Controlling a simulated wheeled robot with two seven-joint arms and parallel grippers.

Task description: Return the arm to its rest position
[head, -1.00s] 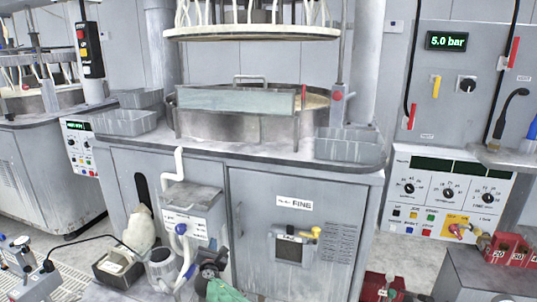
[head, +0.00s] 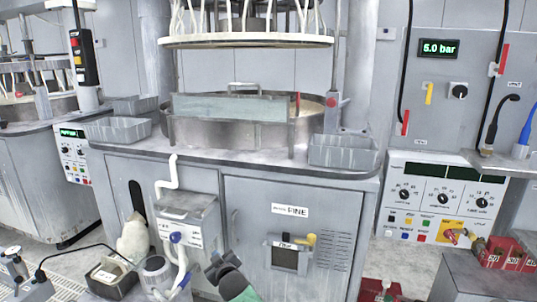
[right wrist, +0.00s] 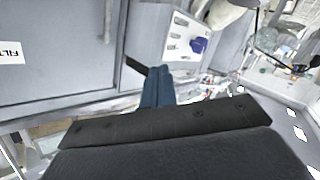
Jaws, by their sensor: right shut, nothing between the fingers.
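My right gripper (head: 216,262) shows at the bottom middle of the head view, dark, with a green arm part behind it. It is in front of the grey machine cabinet (head: 235,200), below and left of the door marked FINE. In the right wrist view the two blue-grey fingers (right wrist: 158,88) are together with nothing between them. The wrist view also shows the white box with a blue knob (right wrist: 198,46) beyond the fingertips. My left gripper is not in view.
A pump-like box with a white pipe (head: 190,222) stands left of my right gripper, with a grey jug (head: 156,282) and a tray (head: 104,284) near it. Red weights (head: 508,254) sit on a grey block at right. Floor shows at right of the cabinet.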

